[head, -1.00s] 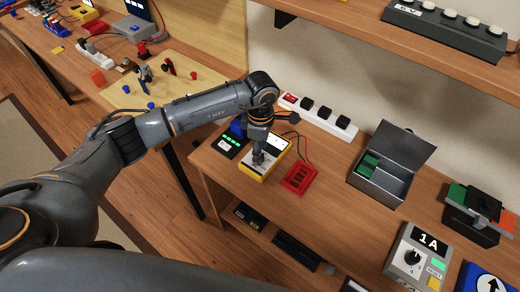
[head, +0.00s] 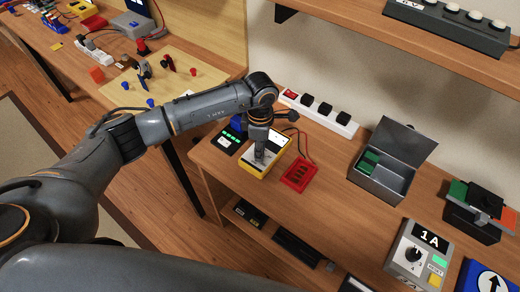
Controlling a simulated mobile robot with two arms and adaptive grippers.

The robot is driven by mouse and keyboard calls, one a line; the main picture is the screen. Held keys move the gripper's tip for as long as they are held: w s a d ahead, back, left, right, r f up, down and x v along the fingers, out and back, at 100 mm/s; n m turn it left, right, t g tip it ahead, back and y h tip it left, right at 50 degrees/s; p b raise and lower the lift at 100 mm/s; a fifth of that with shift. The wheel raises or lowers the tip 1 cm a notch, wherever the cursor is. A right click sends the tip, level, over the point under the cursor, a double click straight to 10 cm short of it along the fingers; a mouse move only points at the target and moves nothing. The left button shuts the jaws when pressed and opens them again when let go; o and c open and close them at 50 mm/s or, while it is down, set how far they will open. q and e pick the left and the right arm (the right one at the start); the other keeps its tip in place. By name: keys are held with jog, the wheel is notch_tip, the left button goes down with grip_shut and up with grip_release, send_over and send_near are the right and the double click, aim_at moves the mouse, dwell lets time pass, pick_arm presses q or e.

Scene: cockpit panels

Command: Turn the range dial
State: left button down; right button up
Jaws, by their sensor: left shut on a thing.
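A yellow-edged meter with a pale face (head: 250,171) lies on the wooden bench, left of the red case. My left gripper (head: 260,155) points down onto the middle of its face and is shut on the range dial there. The dial itself is hidden by the fingers, so its setting cannot be read. My right gripper is not in view.
A red case (head: 299,175) with cables sits just right of the meter, and a black device with green lights (head: 229,141) to its left. A white power strip (head: 320,115) lies behind. An open metal box (head: 393,161) stands further right.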

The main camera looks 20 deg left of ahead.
pick_arm(q)
jog(key=shift+n, duration=0.6)
jog(key=c, duration=1.1)
grip_release()
jog(key=shift+o, duration=0.2)
jog(key=shift+r, duration=0.15)
notch_tip(320, 180, up, 12)
jog(key=shift+w, duration=0.25)
jog(key=shift+a, duration=0.1)
